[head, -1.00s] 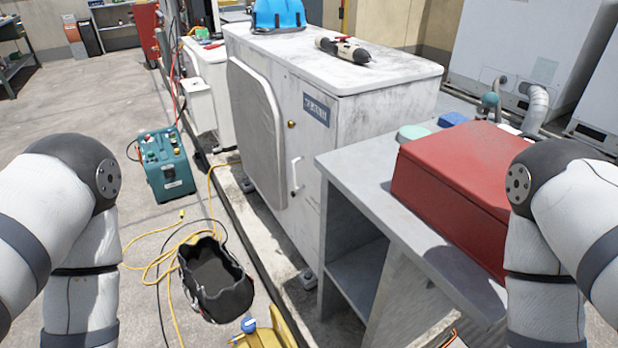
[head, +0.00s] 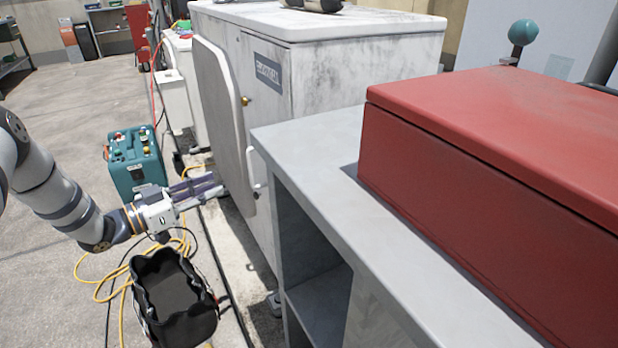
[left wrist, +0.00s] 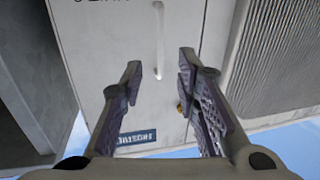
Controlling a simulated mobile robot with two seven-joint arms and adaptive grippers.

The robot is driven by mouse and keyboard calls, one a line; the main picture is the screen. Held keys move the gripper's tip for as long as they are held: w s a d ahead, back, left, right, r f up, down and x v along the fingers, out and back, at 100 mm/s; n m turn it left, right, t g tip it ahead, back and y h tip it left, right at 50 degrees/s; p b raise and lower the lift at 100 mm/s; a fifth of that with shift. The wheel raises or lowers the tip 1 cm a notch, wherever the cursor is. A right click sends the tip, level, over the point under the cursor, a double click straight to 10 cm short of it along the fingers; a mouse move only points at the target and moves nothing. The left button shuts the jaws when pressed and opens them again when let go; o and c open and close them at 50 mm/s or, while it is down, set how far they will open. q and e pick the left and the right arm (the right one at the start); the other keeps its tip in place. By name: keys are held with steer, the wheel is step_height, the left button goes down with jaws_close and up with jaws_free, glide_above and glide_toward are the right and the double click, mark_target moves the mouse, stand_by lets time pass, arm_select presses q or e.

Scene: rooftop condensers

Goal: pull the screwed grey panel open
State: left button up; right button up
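The pale grey panel of the condenser cabinet (head: 262,115) faces left in the head view, with a blue label, a brass-coloured screw (head: 245,101) and a white upright handle (head: 250,168). It looks closed. My left gripper (head: 210,186) is in front of the cabinet, low and to the left of the handle, with its fingers pointing towards it. In the left wrist view the gripper (left wrist: 160,72) is open and empty. The handle (left wrist: 160,40) shows upside down beyond the fingertips, apart from them; the screw (left wrist: 180,107) is partly behind the right finger. My right gripper is not in view.
A grey bench (head: 310,135) with a red box (head: 490,150) stands close on the right of the cabinet. A black open bag (head: 172,300), yellow cable and a teal machine (head: 135,160) are on the floor below and behind my left arm.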

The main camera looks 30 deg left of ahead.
mark_target(253, 183)
arm_select(q)
steer(key=b+x, duration=0.1)
steer(key=x, duration=0.2)
steer(key=b+x, duration=0.1)
steer(key=x, duration=0.3)
steer(key=r+b+x, duration=0.1)
steer(key=x, duration=0.3)
steer(key=shift+w, duration=0.15)
jaws_close()
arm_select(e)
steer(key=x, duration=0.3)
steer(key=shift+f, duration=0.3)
